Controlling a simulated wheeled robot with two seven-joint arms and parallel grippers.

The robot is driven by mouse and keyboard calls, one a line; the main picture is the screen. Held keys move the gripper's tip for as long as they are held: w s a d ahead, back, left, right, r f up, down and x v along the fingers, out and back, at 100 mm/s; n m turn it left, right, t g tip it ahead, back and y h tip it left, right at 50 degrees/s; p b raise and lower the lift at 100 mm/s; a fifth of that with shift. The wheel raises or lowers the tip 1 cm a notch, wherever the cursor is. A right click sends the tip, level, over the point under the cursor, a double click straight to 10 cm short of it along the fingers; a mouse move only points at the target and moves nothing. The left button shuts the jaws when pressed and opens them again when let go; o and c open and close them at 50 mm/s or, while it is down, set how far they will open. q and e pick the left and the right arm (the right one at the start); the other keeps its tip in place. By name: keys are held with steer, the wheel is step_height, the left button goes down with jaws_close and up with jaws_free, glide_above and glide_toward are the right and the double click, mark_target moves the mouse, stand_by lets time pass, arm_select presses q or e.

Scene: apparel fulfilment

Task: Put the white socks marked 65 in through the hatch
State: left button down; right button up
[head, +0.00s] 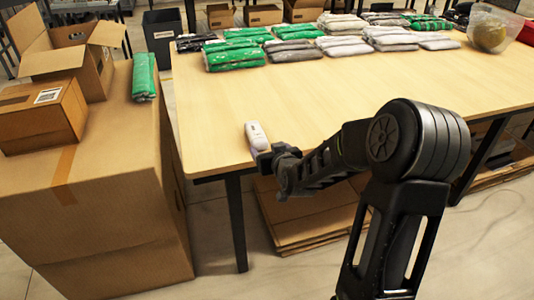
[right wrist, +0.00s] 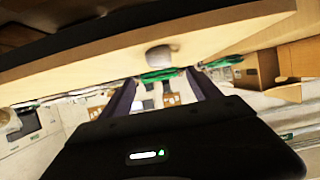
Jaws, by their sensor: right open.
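Pale, whitish sock packs (head: 344,47) lie in rows at the back of the wooden table (head: 220,120), with more pale packs (head: 392,40) to their right. I cannot read a 65 on any pack. I cannot make out a hatch. My right gripper (head: 268,158) is at the table's front left corner, far from the packs. It is right by a small white rounded device (head: 256,136) on the table. In the right wrist view its fingers (right wrist: 165,92) are apart, with the white device (right wrist: 158,57) beyond the tips. My left gripper is not in view.
Green packs (head: 233,56) and grey packs (head: 292,51) lie beside the pale ones. A clear container (head: 494,28) stands at the back right. Left is a large carton (head: 120,170) bearing smaller boxes (head: 40,118) and a green pack (head: 144,77). The table's middle is clear.

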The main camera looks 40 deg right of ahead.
steer(key=s+a+f+n+g+y, duration=0.1)
steer(key=s+a+f+g+y, duration=0.3)
steer(key=a+f, duration=0.75)
steer(key=s+a+f+g+y, duration=0.2)
steer(key=s+a+f, duration=0.4)
steer(key=a+f, duration=0.55)
steer(key=s+a+f+g+y, duration=0.1)
steer(key=s+a+f+g, duration=0.1)
steer(key=s+a+f, duration=0.3)
steer(key=s+a+f+g+y, duration=0.15)
steer(key=s+a, duration=0.25)
steer(key=s, duration=0.4)
steer(key=s+a+f+g, duration=0.2)
steer(key=s+a+g, duration=0.15)
steer(key=s, duration=0.25)
steer(key=shift+n+t, duration=0.4)
steer(key=r+p, duration=0.5)
steer(key=p, duration=0.1)
steer(key=shift+s+a+r, duration=0.1)
steer(key=shift+a+r, duration=0.15)
steer(key=shift+r, duration=0.15)
steer(key=shift+o, duration=0.5)
steer(key=shift+f, duration=0.2)
steer(key=shift+f+b, duration=0.1)
steer(key=shift+b, duration=0.2)
